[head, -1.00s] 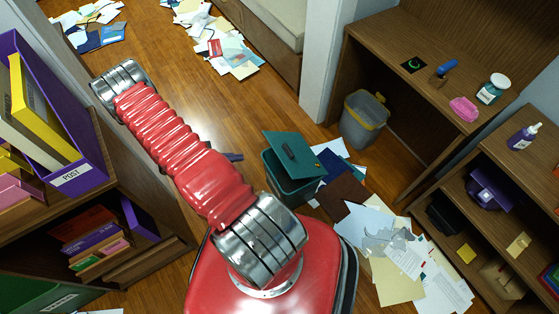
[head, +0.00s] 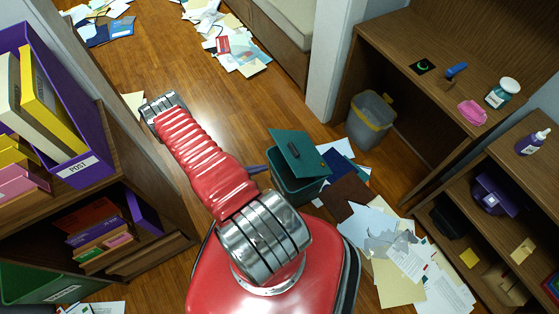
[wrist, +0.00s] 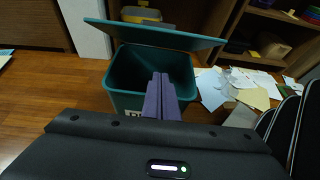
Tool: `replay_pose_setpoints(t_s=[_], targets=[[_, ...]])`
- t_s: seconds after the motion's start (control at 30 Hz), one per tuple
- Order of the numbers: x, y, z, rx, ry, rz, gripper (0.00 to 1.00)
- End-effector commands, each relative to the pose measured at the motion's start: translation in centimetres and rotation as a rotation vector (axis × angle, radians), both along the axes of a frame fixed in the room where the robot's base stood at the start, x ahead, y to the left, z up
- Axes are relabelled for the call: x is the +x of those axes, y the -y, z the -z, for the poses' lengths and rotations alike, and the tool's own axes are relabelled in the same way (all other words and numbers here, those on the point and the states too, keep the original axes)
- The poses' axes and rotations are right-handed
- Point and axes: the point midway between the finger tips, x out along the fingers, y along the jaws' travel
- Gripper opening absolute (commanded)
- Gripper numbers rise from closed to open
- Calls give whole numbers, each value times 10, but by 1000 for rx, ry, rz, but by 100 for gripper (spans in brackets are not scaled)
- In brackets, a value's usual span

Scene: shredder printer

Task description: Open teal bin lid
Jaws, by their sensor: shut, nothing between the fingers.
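The teal bin (head: 292,190) stands on the wood floor just beyond my red base. Its teal lid (head: 302,152) is raised and tilted, with a dark handle on top. In the wrist view the bin's front wall (wrist: 124,103) carries a partly hidden white label. The dark inside shows under the raised lid (wrist: 155,35). My gripper's purple fingers (wrist: 160,92) are shut together with nothing between them. They appear in front of the bin opening in that view; whether they touch the rim cannot be told. In the head view the fingertips (head: 257,169) are just left of the bin.
Loose papers (head: 385,240) lie right of the bin. A grey bin with a yellow rim (head: 370,118) stands behind it near the desk (head: 430,95). A shelf unit (head: 110,215) with a purple box is on the left. Open floor (head: 240,110) lies beyond my arm.

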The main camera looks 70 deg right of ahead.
Motion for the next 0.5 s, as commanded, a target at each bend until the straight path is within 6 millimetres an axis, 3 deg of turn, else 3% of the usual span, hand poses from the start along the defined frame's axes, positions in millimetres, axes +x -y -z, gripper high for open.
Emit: replay_pose_setpoints(t_s=[0.5], targets=[[-34,32,20,0,0,4,0]])
